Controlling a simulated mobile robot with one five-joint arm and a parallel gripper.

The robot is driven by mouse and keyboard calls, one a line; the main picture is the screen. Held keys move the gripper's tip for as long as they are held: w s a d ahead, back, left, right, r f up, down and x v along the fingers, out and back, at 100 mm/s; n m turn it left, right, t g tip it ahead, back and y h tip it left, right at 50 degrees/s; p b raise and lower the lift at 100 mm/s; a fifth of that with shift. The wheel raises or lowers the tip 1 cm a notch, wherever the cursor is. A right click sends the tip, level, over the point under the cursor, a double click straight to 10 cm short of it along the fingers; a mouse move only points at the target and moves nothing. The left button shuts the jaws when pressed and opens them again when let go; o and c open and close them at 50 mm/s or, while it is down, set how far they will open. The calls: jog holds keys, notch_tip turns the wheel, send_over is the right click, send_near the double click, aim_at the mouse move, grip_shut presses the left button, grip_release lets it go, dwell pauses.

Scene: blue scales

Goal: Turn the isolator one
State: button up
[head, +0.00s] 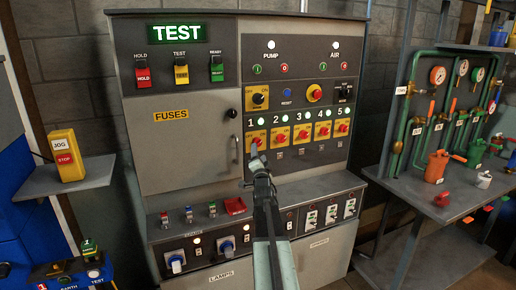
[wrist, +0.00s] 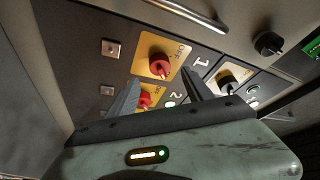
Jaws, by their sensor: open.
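Isolator one is a red rotary knob (head: 255,140) on a yellow plate under the label 1, at the left end of a numbered row. My gripper (head: 256,154) is just in front of it and hides part of it. In the wrist view the red knob of isolator one (wrist: 160,66) lies ahead, between the tips of my open gripper (wrist: 161,77). I cannot tell whether the fingers touch it. The red knob of isolator two (wrist: 146,98) shows partly behind one finger.
Isolator two (head: 280,138) is close to the right, with several more beyond. A black switch (head: 258,99) sits above isolator one.

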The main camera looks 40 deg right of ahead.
aim_at(259, 145)
jog(key=p+x, duration=0.1)
jog(key=x, duration=0.5)
jog(key=shift+w+d, duration=0.2)
jog(key=shift+w, duration=0.1)
jog(key=c, duration=1.3)
jog(key=shift+s+d, duration=0.1)
jog(key=shift+s, duration=0.05)
